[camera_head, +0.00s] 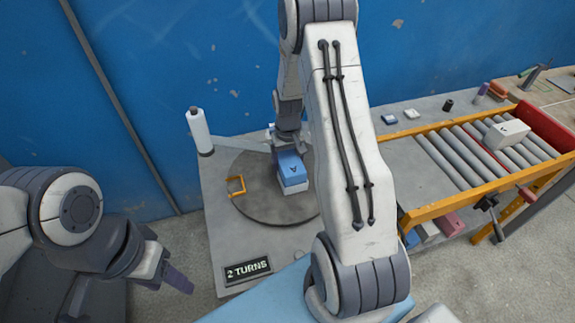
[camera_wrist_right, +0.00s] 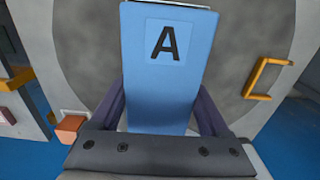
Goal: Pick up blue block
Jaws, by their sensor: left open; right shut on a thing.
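The blue block (camera_head: 291,166), marked with a black letter A, is over the dark round plate (camera_head: 262,209) on the grey table. A white part shows right below it; I cannot tell whether they are joined. My right gripper (camera_head: 285,147) is shut on the blue block, partly hidden by my arm. In the right wrist view the blue block (camera_wrist_right: 160,85) lies between the two dark purple fingers of that gripper (camera_wrist_right: 158,112). My left gripper (camera_head: 168,274) is open and empty, low at the left, apart from the table.
A yellow bracket (camera_head: 237,186) stands on the plate, left of the block. A white cylinder (camera_head: 199,131) stands at the table's back left corner. A "2 TURNS" sign (camera_head: 248,270) is at the front. A roller conveyor (camera_head: 470,150) with a white box (camera_head: 507,134) is at the right.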

